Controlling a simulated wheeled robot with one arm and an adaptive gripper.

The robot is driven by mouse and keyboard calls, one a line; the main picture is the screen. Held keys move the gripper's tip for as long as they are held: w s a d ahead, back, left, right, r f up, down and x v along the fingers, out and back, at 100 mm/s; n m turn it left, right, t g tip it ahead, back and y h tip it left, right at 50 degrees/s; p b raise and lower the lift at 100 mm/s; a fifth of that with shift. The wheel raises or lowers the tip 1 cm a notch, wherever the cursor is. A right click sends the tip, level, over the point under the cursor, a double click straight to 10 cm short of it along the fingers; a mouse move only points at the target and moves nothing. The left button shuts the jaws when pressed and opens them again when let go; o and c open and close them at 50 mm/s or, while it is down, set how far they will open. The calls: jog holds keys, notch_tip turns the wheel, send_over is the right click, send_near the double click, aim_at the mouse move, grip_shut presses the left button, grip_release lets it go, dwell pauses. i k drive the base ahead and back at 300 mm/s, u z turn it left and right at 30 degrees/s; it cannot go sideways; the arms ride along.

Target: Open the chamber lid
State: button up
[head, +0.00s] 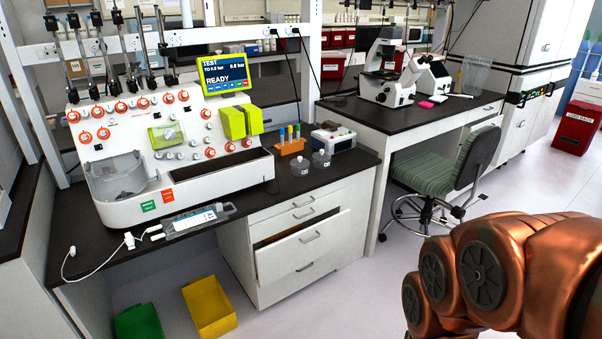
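The cell processor (215,185) is a white machine with orange-ringed knobs, standing on the dark bench at the left. Its screen (226,75) reads "TEST" and "READY". At its front left is a round chamber (112,200) with a clear, see-through lid (112,165) over it. The lid looks shut, but its edges are hard to make out. A small yellow-green see-through cover (167,134) and two yellow-green blocks (239,121) sit on the panel. My copper arm is at the lower right, well away from the machine. My gripper is not in view.
A clear bag with tubing (200,220) lies along the bench's front edge. A tube rack (290,146) and small jars stand right of the machine. A drawer (303,248) is partly open. Green (139,322) and yellow (211,309) bins and a chair (450,165) stand on the floor.

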aim_at(88, 167)
jog(key=u, duration=2.7)
jog(key=i, duration=0.8)
jog(key=z, duration=0.45)
